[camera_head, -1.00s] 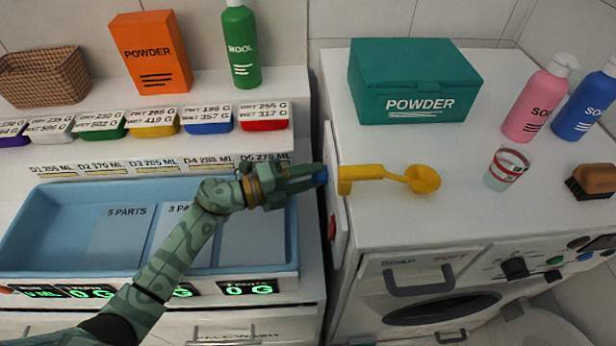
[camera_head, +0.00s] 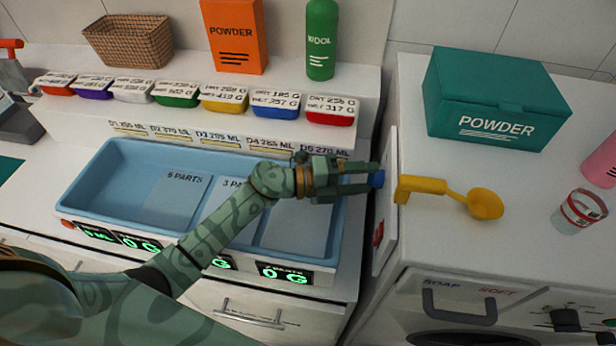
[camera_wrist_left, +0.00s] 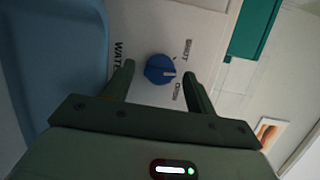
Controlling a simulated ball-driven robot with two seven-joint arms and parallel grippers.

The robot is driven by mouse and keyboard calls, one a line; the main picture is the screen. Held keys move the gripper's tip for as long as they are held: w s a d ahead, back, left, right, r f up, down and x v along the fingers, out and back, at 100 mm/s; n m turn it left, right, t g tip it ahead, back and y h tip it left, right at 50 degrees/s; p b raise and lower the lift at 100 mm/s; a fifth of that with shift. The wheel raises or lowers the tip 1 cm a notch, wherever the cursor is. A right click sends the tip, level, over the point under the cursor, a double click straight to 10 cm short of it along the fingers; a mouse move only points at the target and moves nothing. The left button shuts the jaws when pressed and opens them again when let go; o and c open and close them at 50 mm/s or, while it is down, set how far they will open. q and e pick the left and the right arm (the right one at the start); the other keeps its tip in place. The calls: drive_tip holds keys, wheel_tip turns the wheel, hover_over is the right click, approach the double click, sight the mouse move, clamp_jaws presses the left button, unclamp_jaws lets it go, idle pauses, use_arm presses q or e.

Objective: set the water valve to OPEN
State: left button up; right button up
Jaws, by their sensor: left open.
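The water valve is a blue round knob (camera_wrist_left: 160,69) on a white panel, with a white mark on its face. In the left wrist view the mark points to the right, between the SHUT and OPEN labels; I cannot tell that it is at either one. In the head view the knob (camera_head: 377,180) shows at the panel beside the washing machine, partly hidden by my fingers. My left gripper (camera_head: 366,178) is open, its fingers on either side of the knob; in the left wrist view gaps show between fingers (camera_wrist_left: 159,72) and knob. My right gripper is not in view.
A yellow scoop (camera_head: 440,193) lies on the washing machine top near its left edge, close to my fingertips. A green powder box (camera_head: 495,100) and a glass (camera_head: 578,212) stand there too. A blue tray (camera_head: 130,190) is under my left arm.

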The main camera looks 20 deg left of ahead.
use_arm(q)
drive_tip(key=v, duration=1.5)
drive_tip(key=shift+s+a, duration=0.2)
drive_tip(key=shift+a, duration=0.15)
